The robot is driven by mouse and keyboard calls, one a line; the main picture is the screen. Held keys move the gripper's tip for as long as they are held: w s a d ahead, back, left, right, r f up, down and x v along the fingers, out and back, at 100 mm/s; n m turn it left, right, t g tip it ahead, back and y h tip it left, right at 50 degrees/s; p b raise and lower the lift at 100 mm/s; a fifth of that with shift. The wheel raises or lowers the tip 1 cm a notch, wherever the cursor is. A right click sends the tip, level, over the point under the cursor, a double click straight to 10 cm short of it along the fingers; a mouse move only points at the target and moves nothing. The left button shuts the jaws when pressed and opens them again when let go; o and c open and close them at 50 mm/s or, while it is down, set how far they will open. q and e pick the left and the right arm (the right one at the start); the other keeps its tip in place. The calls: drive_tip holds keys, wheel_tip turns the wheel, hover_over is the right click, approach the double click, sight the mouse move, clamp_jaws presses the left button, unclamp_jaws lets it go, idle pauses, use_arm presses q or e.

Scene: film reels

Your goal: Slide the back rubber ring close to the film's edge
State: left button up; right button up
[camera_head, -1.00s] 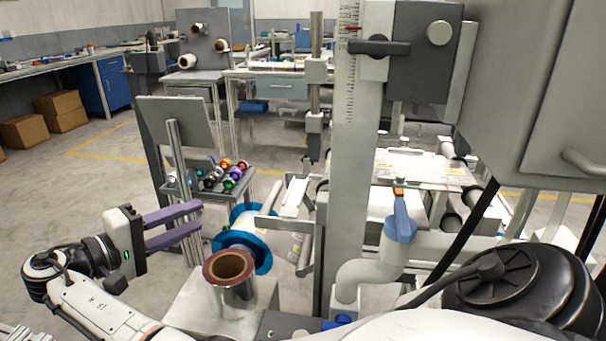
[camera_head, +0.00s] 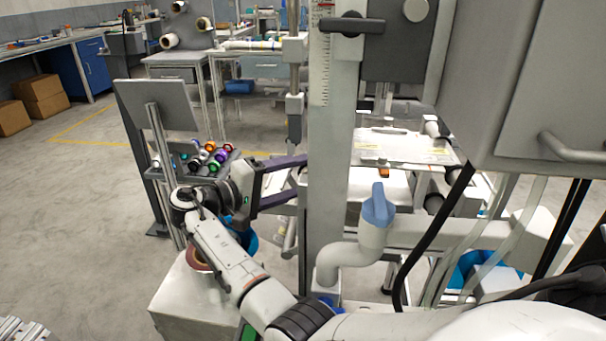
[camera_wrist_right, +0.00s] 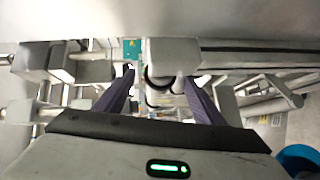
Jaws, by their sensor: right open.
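My right gripper (camera_head: 300,180) reaches in beside the grey column in the head view, its fingertips partly hidden by the column. In the right wrist view its two purple fingers (camera_wrist_right: 160,80) are apart, with nothing held between them. A dark curved ring (camera_wrist_right: 154,82) shows between and beyond the fingertips; it looks like a rubber ring on the machine. A second dark ring edge (camera_wrist_right: 130,68) shows by the left fingertip. I cannot tell which is the back one or where the film's edge lies. My left gripper is not in view.
The column (camera_head: 332,150) stands close to the fingers. A blue-handled pipe (camera_head: 377,210) is right of it. Grey bars (camera_wrist_right: 270,90) crowd the right of the wrist view. The blue-rimmed reel (camera_head: 250,241) is mostly hidden behind my arm.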

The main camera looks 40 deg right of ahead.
sight(303, 168)
drive_tip(key=shift+s+d+f, duration=0.1)
drive_tip(key=shift+d+f, duration=0.1)
drive_tip(key=shift+d, duration=0.95)
drive_tip(key=c, duration=1.5)
drive_tip(key=w+d+b, duration=0.1)
drive_tip(key=w+d, duration=0.1)
drive_tip(key=d, duration=0.1)
drive_tip(key=shift+w, duration=0.1)
drive_tip(key=o, duration=1.5)
drive_tip(key=shift+a, duration=0.15)
